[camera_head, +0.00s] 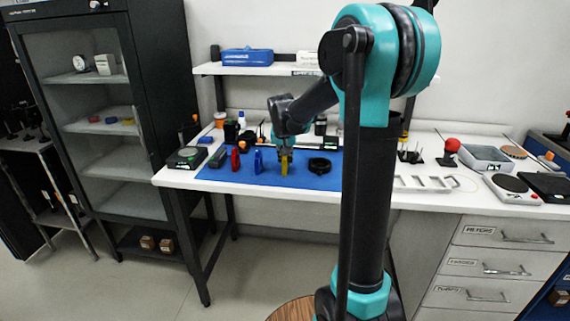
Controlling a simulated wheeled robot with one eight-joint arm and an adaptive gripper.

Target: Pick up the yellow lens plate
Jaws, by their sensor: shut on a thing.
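The yellow lens plate (284,166) stands upright over the blue mat (219,177) on the white bench. My gripper (284,152) is above it and shut on its upper part. The gripper is small and dark here, and its fingers are hard to make out. I cannot tell whether the plate touches the mat. A blue plate (258,162) and a red plate (236,160) stand to the left of it on the mat.
A black ring-shaped part (319,166) lies close on the right. A dark device (187,158) stands at the bench's left end. A white rack (425,183) lies right of my arm. A shelf (262,70) with a blue case (247,57) hangs above the bench.

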